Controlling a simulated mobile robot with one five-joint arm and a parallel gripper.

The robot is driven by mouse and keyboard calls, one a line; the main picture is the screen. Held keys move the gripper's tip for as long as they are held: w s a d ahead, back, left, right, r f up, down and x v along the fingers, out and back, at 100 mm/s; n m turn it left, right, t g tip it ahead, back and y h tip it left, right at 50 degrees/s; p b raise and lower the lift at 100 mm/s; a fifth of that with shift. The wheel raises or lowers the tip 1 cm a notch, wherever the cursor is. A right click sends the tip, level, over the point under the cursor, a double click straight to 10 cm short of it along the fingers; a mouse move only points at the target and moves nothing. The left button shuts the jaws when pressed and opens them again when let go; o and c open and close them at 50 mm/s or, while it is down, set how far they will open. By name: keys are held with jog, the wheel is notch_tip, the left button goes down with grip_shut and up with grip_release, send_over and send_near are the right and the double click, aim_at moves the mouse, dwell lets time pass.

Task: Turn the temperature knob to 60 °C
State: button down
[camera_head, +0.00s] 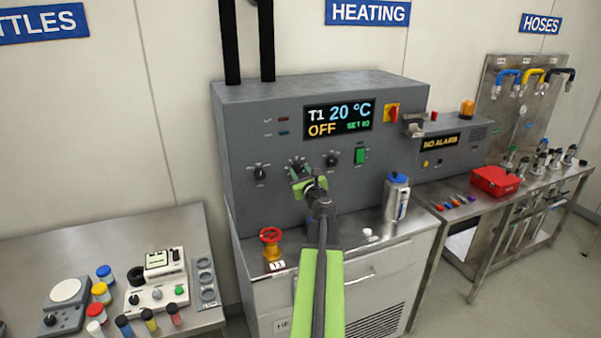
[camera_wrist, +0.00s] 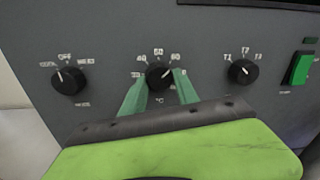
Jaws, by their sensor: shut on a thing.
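The temperature knob (camera_wrist: 158,76) is a round black knob on the grey heating panel, with small numbers around it and °C below. Its white mark seems to point to the upper right; the number there looks like 60 or 80, too small to be sure. My gripper (camera_wrist: 159,88) has its green fingers on both sides of the knob and is shut on it. In the head view my gripper (camera_head: 299,176) covers most of the knob. The display (camera_head: 339,118) reads T1 20 °C, OFF and a small SET value, which I cannot read surely.
A mode knob (camera_wrist: 68,81) is left of my gripper, a T1–T3 knob (camera_wrist: 243,72) right, and a green switch (camera_wrist: 300,68) farther right. Below, a red valve wheel (camera_head: 271,237) and a silver canister (camera_head: 396,197) stand on the ledge.

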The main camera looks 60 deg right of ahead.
dwell(0.4)
jog(key=c, duration=0.9)
grip_release()
